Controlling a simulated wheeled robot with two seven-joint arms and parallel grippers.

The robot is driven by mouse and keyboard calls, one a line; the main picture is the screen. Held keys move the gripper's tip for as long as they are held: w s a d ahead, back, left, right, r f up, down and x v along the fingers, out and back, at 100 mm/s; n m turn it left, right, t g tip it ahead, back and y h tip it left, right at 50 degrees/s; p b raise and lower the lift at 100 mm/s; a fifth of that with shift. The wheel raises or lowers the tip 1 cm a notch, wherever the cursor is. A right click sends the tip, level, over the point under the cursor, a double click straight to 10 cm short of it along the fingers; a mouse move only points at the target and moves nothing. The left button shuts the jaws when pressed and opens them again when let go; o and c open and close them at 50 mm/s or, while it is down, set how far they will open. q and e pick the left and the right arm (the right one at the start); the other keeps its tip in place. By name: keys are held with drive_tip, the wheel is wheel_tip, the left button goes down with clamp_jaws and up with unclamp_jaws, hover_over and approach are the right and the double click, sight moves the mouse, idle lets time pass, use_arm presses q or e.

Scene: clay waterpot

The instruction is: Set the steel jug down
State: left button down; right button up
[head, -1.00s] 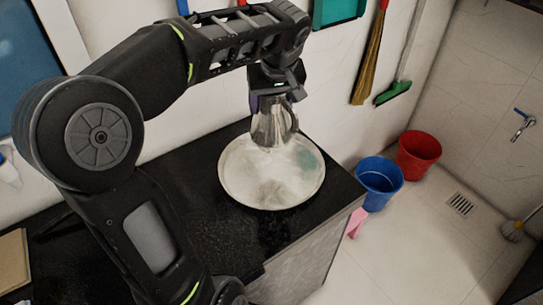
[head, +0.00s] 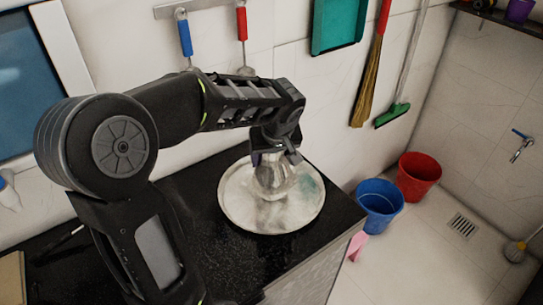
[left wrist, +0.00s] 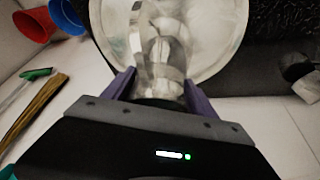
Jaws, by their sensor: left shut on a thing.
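The steel jug (head: 273,180) is a shiny metal vessel at the middle of the head view. My left gripper (head: 272,158) is shut on its upper part from above. The jug looks upright, over the round pale metal tray (head: 240,210) on the black counter. I cannot tell whether its base touches the tray. In the left wrist view the jug (left wrist: 158,55) shows between the two purple fingers of the left gripper (left wrist: 160,88), with the tray (left wrist: 222,30) behind it. My right gripper is not in view.
The black counter (head: 195,200) ends to the right of the tray. A blue bucket (head: 379,205) and a red bucket (head: 418,175) stand on the floor beyond. Brushes, a broom (head: 371,80) and a green dustpan (head: 336,25) hang on the wall behind.

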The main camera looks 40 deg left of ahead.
sight(275, 187)
use_arm(q)
drive_tip(key=shift+f, duration=0.15)
drive_tip(key=shift+c, duration=1.2)
unclamp_jaws()
drive_tip(key=v, duration=1.2)
